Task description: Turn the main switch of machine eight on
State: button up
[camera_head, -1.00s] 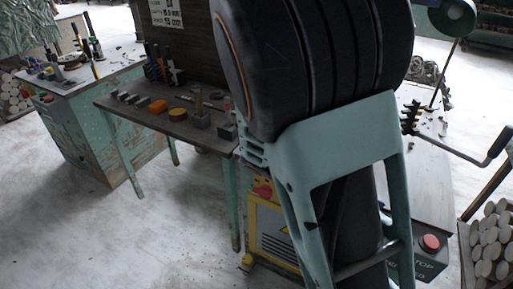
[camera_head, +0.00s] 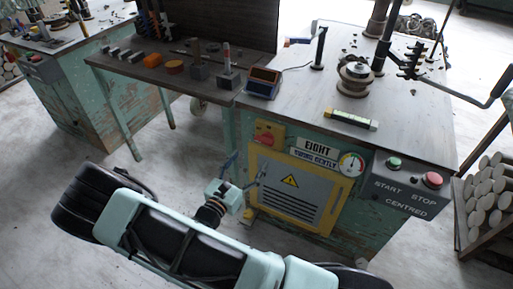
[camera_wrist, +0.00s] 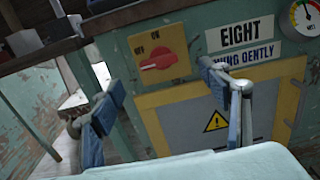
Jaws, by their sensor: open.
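The main switch (camera_head: 265,134) is a red rotary knob on a yellow plate, at the upper left of machine eight's front (camera_head: 345,225). In the wrist view the red knob (camera_wrist: 158,62) lies roughly level, with small OFF and ON marks at its upper left. The EIGHT sign (camera_wrist: 240,33) is to its right. My gripper (camera_head: 246,168) is in front of the machine, below the switch in the head view. Its blue-padded fingers (camera_wrist: 172,82) are spread and empty, apart from the knob, which shows between and above them.
A yellow-framed vented door (camera_head: 290,190) with a warning sign is below the switch. A gauge (camera_head: 351,164) and a START/STOP box (camera_head: 410,185) are to the right. A side table (camera_head: 180,80) with blocks adjoins at left. The machine top carries a small display (camera_head: 263,82).

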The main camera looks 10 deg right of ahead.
aim_at(262, 142)
jog(key=x, duration=0.3)
jog(key=b+x, duration=0.1)
jog(key=x, duration=0.6)
jog(key=shift+w+f, duration=0.35)
jog(key=shift+w, duration=0.05)
jog(key=shift+c, duration=0.6)
jog(key=c, duration=1)
